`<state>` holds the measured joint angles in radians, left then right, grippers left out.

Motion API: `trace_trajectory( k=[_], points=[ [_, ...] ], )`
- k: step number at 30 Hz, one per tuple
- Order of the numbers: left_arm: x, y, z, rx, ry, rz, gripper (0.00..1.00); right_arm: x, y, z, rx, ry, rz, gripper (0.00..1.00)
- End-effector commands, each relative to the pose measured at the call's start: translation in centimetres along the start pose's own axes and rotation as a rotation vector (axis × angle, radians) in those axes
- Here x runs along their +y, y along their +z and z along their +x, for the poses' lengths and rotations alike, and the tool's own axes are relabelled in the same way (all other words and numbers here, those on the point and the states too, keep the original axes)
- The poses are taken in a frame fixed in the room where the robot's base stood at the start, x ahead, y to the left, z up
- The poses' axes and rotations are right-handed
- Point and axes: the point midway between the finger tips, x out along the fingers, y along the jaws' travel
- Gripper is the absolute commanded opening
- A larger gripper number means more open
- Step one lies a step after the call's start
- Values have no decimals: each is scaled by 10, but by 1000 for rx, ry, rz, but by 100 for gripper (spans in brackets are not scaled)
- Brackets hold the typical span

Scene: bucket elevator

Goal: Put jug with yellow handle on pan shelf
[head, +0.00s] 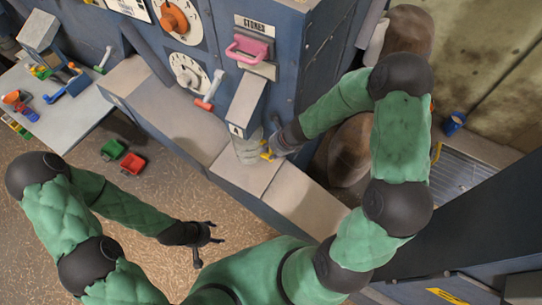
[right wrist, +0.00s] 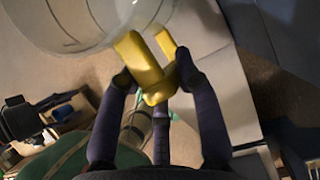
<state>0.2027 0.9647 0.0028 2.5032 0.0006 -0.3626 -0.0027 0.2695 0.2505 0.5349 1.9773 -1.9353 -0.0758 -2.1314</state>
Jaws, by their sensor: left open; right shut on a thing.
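The clear jug (head: 247,150) with a yellow handle (head: 266,152) is upright at the grey ledge of the machine, just below a chute marked A (head: 246,104). My right gripper (head: 272,148) is shut on the yellow handle, which also shows between its fingers in the right wrist view (right wrist: 150,75). The jug's clear body (right wrist: 80,20) fills the top left there. I cannot tell whether the jug's base touches the ledge. My left gripper (head: 205,238) is open and empty over the floor. I cannot clearly make out a pan shelf.
The blue machine has dials (head: 187,72) and a pink handle (head: 247,49) above the ledge (head: 305,203). A brown sack-like thing (head: 350,150) is behind my right arm. A table (head: 75,100) with coloured items stands at left. Green (head: 113,149) and red (head: 133,163) bins lie on the floor. A blue cup (head: 454,123) is at right.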

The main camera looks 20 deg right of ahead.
Motion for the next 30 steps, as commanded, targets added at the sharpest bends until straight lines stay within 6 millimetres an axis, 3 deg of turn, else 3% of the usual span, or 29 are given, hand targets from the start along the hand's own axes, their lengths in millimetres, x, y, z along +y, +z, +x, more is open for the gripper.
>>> trace_trajectory(
  k=[13, 22, 23, 24, 25, 30],
  points=[
    [-9, -1, 26, 1, 0, 0, 60, -3, -20, 38, -2, -3, 1, 0],
    [-8, -2, 23, 1, 0, 0, 60, -7, -20, 41, -1, -2, 0, 0],
    [-8, -1, 23, 1, 0, 0, 60, -6, -21, 41, 0, -1, 0, 42],
    [-8, -1, 23, 1, 0, 0, 60, -6, -21, 41, 0, -1, 0, 54],
    [-8, -1, 23, 1, 0, 0, 60, -6, -21, 41, 0, -1, 0, 58],
    [-8, -2, 24, 1, 0, 0, 60, -6, -21, 41, -1, -1, 0, 58]
  ],
)
